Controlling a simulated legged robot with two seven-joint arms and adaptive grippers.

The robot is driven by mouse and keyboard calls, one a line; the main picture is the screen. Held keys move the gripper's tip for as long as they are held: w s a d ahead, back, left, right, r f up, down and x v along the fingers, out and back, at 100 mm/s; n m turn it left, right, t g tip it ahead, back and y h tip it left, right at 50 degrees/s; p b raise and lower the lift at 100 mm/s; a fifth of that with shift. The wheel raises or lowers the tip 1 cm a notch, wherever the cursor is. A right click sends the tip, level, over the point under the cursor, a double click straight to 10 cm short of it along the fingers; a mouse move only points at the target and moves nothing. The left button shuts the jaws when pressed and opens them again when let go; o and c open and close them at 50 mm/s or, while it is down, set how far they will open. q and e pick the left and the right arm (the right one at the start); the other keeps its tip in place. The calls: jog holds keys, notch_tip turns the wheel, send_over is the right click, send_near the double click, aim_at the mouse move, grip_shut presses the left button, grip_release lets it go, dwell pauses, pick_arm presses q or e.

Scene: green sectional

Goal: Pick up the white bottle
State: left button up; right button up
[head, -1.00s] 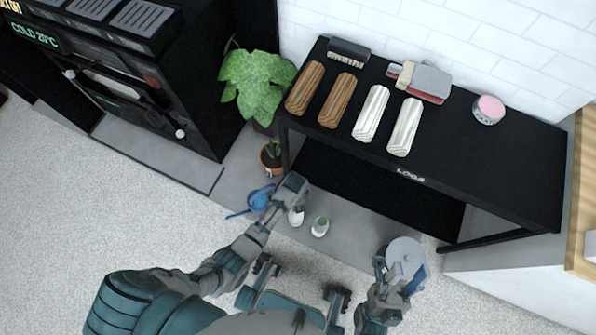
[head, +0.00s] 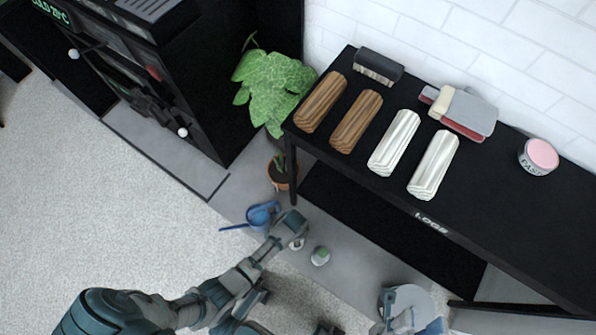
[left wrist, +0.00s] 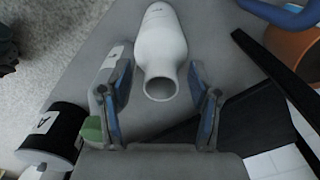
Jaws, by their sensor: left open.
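The white bottle (left wrist: 161,50) shows in the left wrist view with its open neck toward the camera, between and just beyond the fingertips. My left gripper (left wrist: 160,100) is open, with a blue-padded finger on each side of the neck; I see no grip on it. In the head view my left gripper (head: 292,222) hangs over the floor by the table and hides part of the white bottle (head: 297,243).
A second white bottle with a green top (head: 320,256) stands close to the right of the white bottle. A blue watering can (head: 263,214) and a potted plant (head: 277,174) are to the left. The black table (head: 500,215) holds several logs (head: 394,143).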

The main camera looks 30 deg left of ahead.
pick_arm(q)
jog(key=shift+a, duration=0.15)
grip_shut()
